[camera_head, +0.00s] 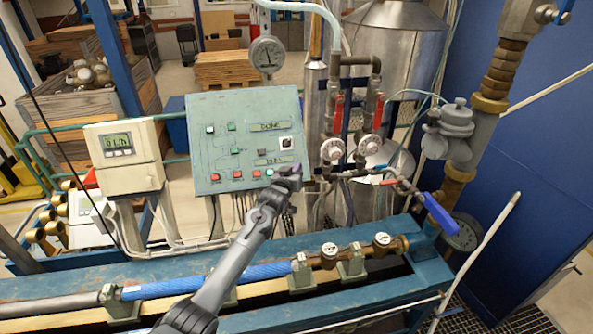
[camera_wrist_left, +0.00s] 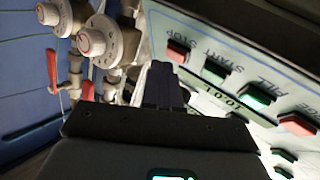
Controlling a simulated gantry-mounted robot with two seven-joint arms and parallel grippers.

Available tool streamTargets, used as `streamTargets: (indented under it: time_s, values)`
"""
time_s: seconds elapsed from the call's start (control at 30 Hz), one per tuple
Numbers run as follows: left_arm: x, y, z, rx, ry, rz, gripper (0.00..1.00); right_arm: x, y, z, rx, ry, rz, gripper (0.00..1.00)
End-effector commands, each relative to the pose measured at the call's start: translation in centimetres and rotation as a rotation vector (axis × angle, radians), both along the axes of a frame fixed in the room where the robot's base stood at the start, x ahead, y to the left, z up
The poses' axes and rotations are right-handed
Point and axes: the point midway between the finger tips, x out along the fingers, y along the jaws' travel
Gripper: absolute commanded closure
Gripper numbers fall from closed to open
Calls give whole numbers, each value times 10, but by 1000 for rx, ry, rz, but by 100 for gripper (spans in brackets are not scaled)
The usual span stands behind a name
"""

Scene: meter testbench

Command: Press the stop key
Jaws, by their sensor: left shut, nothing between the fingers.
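The stop key is a red key (camera_wrist_left: 178,52) beside the word STOP on the panel in the left wrist view. In the head view I cannot make it out; my gripper covers that lower right part of the panel. My left gripper (camera_head: 291,177) is shut and empty, in front of the panel's lower right corner. In the left wrist view its dark fingers (camera_wrist_left: 163,85) end just left of the stop key in the picture. I cannot tell whether they touch the panel. My right gripper is not in view.
The pale green control panel (camera_head: 222,130) carries other keys: green START (camera_wrist_left: 213,70), green FILL (camera_wrist_left: 257,97) and a red one (camera_wrist_left: 297,124). Valves with red handles (camera_head: 378,112) and pipes stand right of it. A white meter box (camera_head: 125,150) stands left; a blue bench (camera_head: 60,262) runs below.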

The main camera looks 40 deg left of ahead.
Motion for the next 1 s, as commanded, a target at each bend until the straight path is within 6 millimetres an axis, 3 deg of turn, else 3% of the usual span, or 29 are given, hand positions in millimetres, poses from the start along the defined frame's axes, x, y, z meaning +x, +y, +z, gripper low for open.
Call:
streamTargets:
  time_s: [1.0]
  values:
    - [4, 5, -5, 0, -1, 0, 100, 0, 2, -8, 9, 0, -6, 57]
